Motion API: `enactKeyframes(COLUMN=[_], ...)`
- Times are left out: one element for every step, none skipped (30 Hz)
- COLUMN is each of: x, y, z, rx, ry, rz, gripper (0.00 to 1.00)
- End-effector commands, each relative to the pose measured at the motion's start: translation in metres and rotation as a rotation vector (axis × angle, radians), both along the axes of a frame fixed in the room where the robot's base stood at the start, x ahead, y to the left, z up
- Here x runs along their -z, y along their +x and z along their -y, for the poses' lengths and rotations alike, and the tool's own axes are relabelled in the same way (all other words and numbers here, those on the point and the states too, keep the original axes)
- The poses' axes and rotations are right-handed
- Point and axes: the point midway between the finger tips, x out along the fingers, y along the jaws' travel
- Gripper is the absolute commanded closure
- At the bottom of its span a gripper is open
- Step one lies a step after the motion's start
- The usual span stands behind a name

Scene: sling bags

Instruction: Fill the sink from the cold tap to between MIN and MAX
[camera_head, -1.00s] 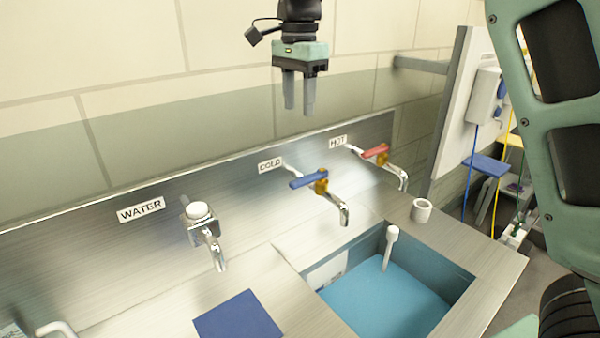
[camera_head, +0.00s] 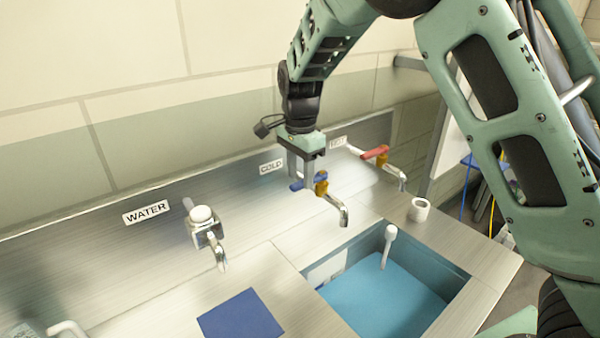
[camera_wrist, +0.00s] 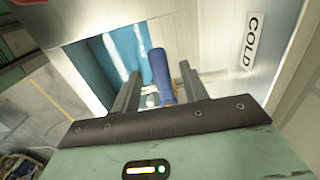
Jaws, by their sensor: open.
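The cold tap (camera_head: 338,207) has a blue lever (camera_head: 297,186) and stands on the back panel beside the COLD label (camera_head: 271,167). My gripper (camera_head: 308,186) is open and lowered over this lever. In the wrist view the blue lever (camera_wrist: 159,68) lies between my two spread fingers (camera_wrist: 160,80); contact cannot be told. No stream shows from the spout. The sink (camera_head: 460,291) has a flat blue surface inside; whether it is water or the bare floor is unclear. A pale panel on its left inner wall (camera_head: 325,268) is too small to read. A white upright piece (camera_head: 388,243) stands in the sink.
The hot tap with a red lever (camera_head: 375,152) is close on the right. A water tap (camera_head: 205,225) stands to the left. A white cup-like ring (camera_head: 419,209) sits by the sink's back corner. A blue mat (camera_head: 240,315) lies on the steel counter.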

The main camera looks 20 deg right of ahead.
Motion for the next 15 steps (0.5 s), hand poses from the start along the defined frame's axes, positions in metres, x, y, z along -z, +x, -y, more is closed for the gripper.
enactKeyframes(x=[0.0044, 0.0067, 0.009, 0.0105, 0.0116, 0.0128, 0.0133, 0.0137, 0.0139, 0.0139, 0.0139, 0.0139, 0.0138, 0.0138, 0.0138], y=[-0.0004, -0.0004, -0.0001, -0.0001, -0.0002, -0.0003, -0.0003, -0.0003, -0.0003, -0.0003, -0.0003, -0.0002, -0.0002, -0.0002, -0.0002], z=[0.0003, 0.0001, -0.0001, -0.0001, -0.0002, -0.0002, -0.0002, -0.0002, -0.0003, -0.0003, -0.0003, -0.0003, -0.0003, -0.0003, -0.0003], rx=[0.001, 0.001, 0.0, 0.0, 0.0, 0.0, 0.0, 0.0, -0.001, -0.001, -0.001, -0.001, -0.001, -0.001, -0.001], ry=[-0.001, -0.001, 0.001, 0.001, 0.001, 0.001, 0.001, 0.001, 0.001, 0.001, 0.001, 0.001, 0.001, 0.001, 0.001], rz=[-0.003, -0.002, -0.001, 0.0, 0.0, 0.0, 0.0, 0.0, 0.0, 0.0, 0.0, 0.0, 0.0, 0.0, 0.0], gripper=[0.56, 0.56, 0.56, 0.56, 0.56, 0.56, 0.56, 0.56, 0.56, 0.56, 0.56, 0.56, 0.56, 0.56, 0.68])
